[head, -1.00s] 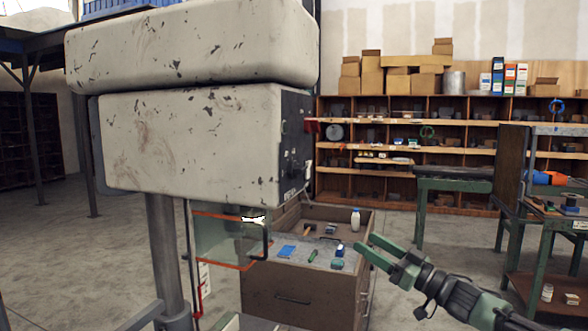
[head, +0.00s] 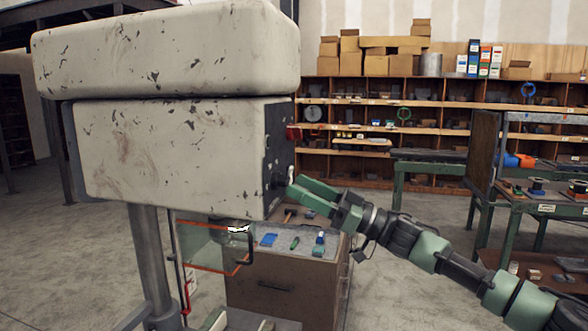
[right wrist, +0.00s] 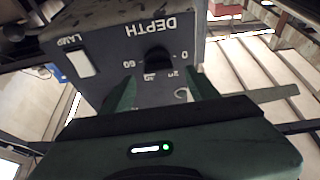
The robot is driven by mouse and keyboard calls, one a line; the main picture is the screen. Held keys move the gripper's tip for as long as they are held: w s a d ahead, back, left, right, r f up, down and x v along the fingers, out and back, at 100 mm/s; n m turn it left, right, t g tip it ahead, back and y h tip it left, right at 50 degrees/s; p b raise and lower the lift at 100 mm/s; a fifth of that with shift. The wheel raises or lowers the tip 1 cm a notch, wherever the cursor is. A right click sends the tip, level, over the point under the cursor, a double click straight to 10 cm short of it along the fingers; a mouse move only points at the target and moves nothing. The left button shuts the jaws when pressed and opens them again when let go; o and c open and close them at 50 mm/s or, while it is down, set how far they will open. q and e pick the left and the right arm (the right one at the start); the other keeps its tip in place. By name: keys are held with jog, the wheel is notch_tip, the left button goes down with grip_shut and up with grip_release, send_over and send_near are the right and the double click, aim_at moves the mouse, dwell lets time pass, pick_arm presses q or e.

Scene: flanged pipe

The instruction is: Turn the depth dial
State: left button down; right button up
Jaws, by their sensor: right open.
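The depth dial (right wrist: 157,58) is a dark round knob on the grey front panel of the drill press head. The right wrist view shows it upside down, under the word DEPTH and ringed by white numbers. In the head view the dial (head: 277,181) shows as a small dark knob on the panel's side face. My right gripper (head: 297,190) is open, with its green fingers pointing at the panel. In the right wrist view its fingertips (right wrist: 162,78) lie to either side of the dial, which shows between and slightly beyond them. I cannot tell whether they touch it. My left gripper is not in view.
A white lamp switch (right wrist: 80,62) is beside the dial on the panel. A red button (head: 293,132) sits higher up. Below are a clear guard (head: 208,248) and a cabinet (head: 290,285) with small tools on top. Green workbenches stand at right.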

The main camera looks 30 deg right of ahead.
aim_at(281, 181)
jog(key=shift+p+x, duration=0.5)
jog(key=shift+x, duration=0.7)
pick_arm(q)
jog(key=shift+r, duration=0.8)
pick_arm(e)
grip_shut()
